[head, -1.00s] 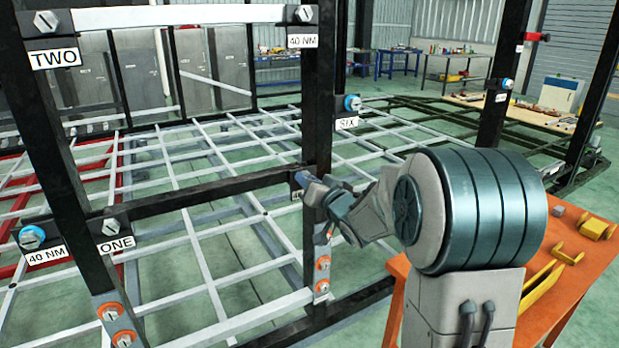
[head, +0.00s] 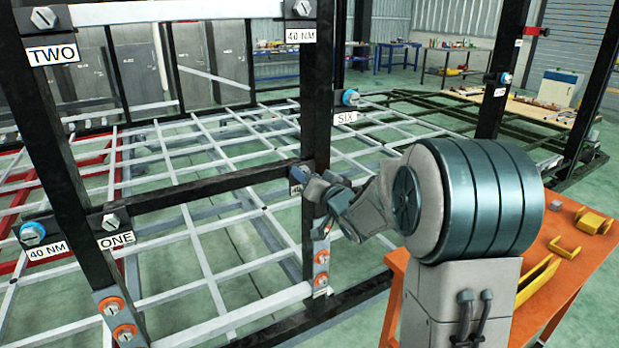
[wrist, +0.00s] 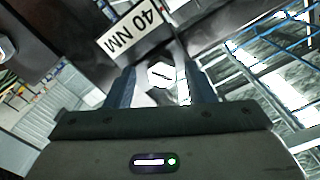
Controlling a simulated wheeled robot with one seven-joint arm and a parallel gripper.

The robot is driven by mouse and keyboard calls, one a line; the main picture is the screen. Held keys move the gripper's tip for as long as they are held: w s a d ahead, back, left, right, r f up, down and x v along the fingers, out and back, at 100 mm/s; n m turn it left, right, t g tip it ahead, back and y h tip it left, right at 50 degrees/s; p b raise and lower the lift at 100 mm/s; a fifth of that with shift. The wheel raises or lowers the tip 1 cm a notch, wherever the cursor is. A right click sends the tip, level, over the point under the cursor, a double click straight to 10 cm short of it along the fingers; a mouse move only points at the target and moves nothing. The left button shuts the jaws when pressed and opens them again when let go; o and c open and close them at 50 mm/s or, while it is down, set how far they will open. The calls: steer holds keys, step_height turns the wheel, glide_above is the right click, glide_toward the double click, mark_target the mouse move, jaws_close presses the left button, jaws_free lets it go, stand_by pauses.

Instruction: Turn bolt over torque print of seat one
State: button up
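The ONE label (head: 115,240) is on the left black post, below a grey bolt (head: 111,221). A black crossbar (head: 200,191) runs from there to the right post. My gripper (head: 299,180) is at that right end, and hides most of the spot in the head view. In the wrist view a pale hex bolt head with a dark slot (wrist: 160,73) lies between my two blue-grey fingers (wrist: 162,82). Gaps show on both sides of it, so the gripper looks open around or just before it. A 40 NM print (wrist: 133,30) is beside the bolt.
Another 40 NM label (head: 47,250) with a blue bolt (head: 32,234) is at the far left. The TWO label (head: 51,54) and SIX label (head: 346,119) mark other seats. An orange table (head: 570,262) holding yellow parts stands right of my arm.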

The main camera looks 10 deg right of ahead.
steer(key=v, duration=1.3)
steer(key=shift+s+b, duration=0.35)
steer(key=shift+b, duration=0.05)
steer(key=shift+d+r, duration=0.1)
steer(key=s+a+f+n+g+h+p, duration=0.1)
steer(key=s+a+f+g+h+p, duration=0.1)
steer(key=s+g, duration=0.5)
steer(key=s+a+f+n+g+h+p, duration=0.1)
steer(key=s+g, duration=0.6)
steer(key=s, duration=0.9)
step_height(320, 180, down, 3)
steer(key=a+h+p, duration=0.1)
steer(key=h, duration=0.1)
steer(key=shift+h+p, duration=0.3)
steer(key=shift+a+r, duration=0.1)
